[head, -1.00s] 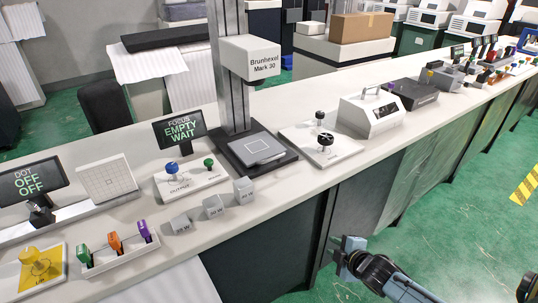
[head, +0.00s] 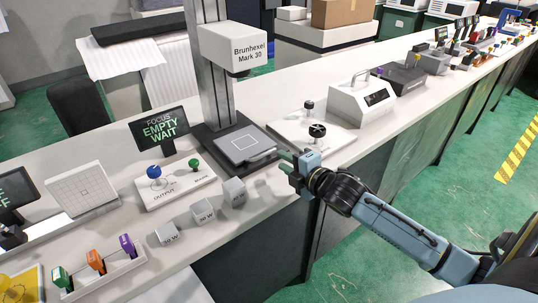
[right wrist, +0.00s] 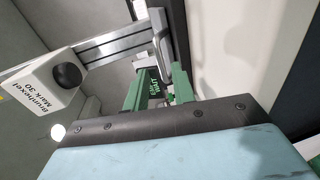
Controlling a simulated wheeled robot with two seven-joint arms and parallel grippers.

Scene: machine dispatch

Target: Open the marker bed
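The marker is the white Brunhexel Mark 30 head (head: 233,47) on a grey column, also in the right wrist view (right wrist: 38,85). Contact cannot be told. My left gripper is out of view.
A FOCUS screen (head: 158,129) reads EMPTY WAIT. Before it are an output panel (head: 174,186) with blue and green knobs and several grey blocks (head: 203,211). Right of the bed are a white plate with black knobs (head: 311,134) and a white box (head: 362,102).

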